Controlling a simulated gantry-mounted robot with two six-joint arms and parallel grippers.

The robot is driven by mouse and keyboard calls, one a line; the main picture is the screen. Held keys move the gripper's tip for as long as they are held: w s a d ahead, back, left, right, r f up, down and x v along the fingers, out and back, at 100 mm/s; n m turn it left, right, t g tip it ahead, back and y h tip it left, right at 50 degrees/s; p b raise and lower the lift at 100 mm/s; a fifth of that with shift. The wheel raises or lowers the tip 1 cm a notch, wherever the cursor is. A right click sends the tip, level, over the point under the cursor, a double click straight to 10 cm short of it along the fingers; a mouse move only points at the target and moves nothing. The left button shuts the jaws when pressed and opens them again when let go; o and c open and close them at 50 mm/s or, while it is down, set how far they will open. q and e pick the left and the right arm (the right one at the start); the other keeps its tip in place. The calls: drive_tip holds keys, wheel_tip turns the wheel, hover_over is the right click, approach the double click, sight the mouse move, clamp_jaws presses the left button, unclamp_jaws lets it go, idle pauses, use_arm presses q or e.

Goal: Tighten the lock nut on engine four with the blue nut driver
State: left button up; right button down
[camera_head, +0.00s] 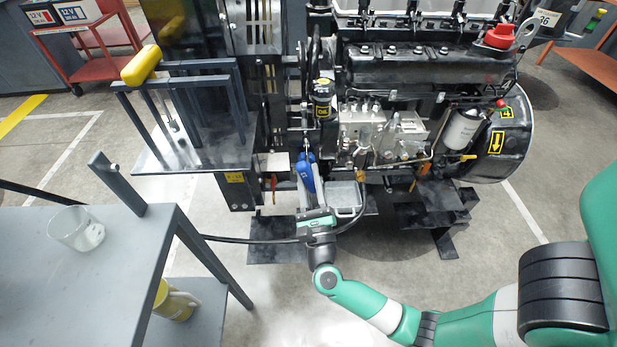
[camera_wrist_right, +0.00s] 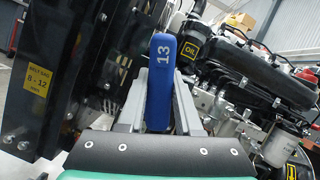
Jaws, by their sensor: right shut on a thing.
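My right gripper (camera_head: 310,192) is at the front of the engine, shut on the blue nut driver (camera_head: 306,172). In the right wrist view the driver's blue handle (camera_wrist_right: 160,75), marked 13, stands between the two grey fingers. In the head view the driver points away from the gripper, towards the engine's left end. Its tip and the lock nut are too small to tell apart there. My left gripper is in neither view.
A grey table (camera_head: 110,290) with a clear mug (camera_head: 77,229) stands at the lower left, with a yellow mug (camera_head: 174,300) on its lower shelf. A grey tray (camera_head: 345,198) lies just right of the gripper. A radiator guard (camera_wrist_right: 45,80) rises left of the handle.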

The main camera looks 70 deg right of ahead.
drive_tip(key=shift+a, duration=0.15)
drive_tip(key=shift+s+a, duration=0.4)
drive_tip(key=shift+a, duration=0.35)
drive_tip(key=shift+r+n+p, duration=0.15)
drive_tip(key=shift+n+p, duration=0.15)
drive_tip(key=shift+p, duration=0.3)
drive_tip(key=n+y+p, duration=0.1)
drive_tip(key=n+p, duration=0.3)
drive_tip(key=n+t+y+p, duration=0.1)
drive_tip(key=n+y+p, duration=0.1)
drive_tip(key=n+p, duration=0.2)
drive_tip(key=n+t+y+p, duration=0.1)
drive_tip(key=n+y+p, duration=0.1)
drive_tip(key=n+p, duration=0.2)
drive_tip(key=shift+s+r+p, duration=0.1)
drive_tip(key=shift+r+p, duration=0.1)
drive_tip(key=shift+p, duration=0.8)
drive_tip(key=n+g+y+p, duration=0.1)
drive_tip(key=n+p, duration=0.3)
drive_tip(key=p, duration=0.3)
drive_tip(key=n+g+y+p, duration=0.1)
drive_tip(key=n+p, duration=0.3)
drive_tip(key=p, duration=0.2)
drive_tip(key=shift+p, duration=0.4)
drive_tip(key=shift+f+n+g+p, duration=0.2)
drive_tip(key=shift+n+g+p, duration=0.2)
drive_tip(key=shift+n+p, duration=0.2)
